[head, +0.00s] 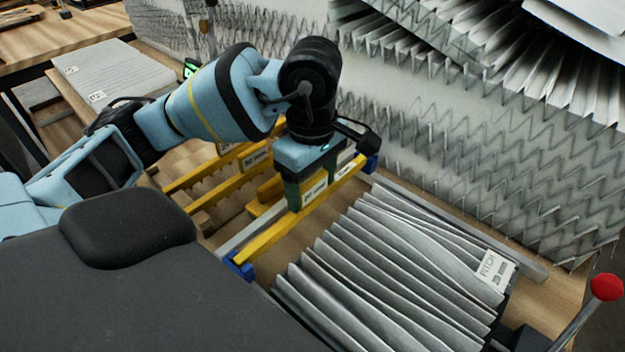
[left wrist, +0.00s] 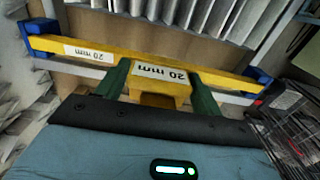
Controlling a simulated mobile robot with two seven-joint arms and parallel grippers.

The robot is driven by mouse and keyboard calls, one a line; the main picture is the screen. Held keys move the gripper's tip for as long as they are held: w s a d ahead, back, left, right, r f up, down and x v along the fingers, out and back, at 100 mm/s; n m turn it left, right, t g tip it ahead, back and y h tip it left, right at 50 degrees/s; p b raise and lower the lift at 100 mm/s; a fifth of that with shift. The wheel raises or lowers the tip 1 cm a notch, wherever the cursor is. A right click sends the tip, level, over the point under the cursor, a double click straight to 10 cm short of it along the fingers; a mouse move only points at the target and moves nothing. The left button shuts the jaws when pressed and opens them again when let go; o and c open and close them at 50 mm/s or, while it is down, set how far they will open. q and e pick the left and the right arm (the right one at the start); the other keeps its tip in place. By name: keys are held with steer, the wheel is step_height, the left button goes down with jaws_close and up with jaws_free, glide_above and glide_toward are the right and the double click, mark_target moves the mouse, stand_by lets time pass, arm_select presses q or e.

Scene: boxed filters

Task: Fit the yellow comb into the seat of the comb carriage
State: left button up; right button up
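The yellow comb (head: 272,238) is a long bar with a "20 mm" label. I cannot tell whether the comb is fully down in the seat. My left gripper (head: 308,190) has its green fingers on both sides of the comb's labelled handle block (left wrist: 160,88) and looks shut on it. My right gripper is not in view.
A grey pleated filter (head: 375,265) lies just right of the comb. Other yellow combs (head: 215,168) stand in a rack behind my left arm. Zigzag pleated sheets (head: 440,130) rise at the back. A red knob (head: 607,287) on a rod is at lower right.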

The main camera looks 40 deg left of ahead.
mark_target(312, 180)
arm_select(q)
steer(key=o, duration=0.3)
steer(key=shift+o, duration=0.2)
steer(key=shift+r, duration=0.1)
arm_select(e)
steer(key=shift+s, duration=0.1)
arm_select(q)
steer(key=shift+r, duration=0.3)
step_height(312, 180, up, 12)
steer(key=p, duration=0.2)
steer(key=shift+f, duration=0.2)
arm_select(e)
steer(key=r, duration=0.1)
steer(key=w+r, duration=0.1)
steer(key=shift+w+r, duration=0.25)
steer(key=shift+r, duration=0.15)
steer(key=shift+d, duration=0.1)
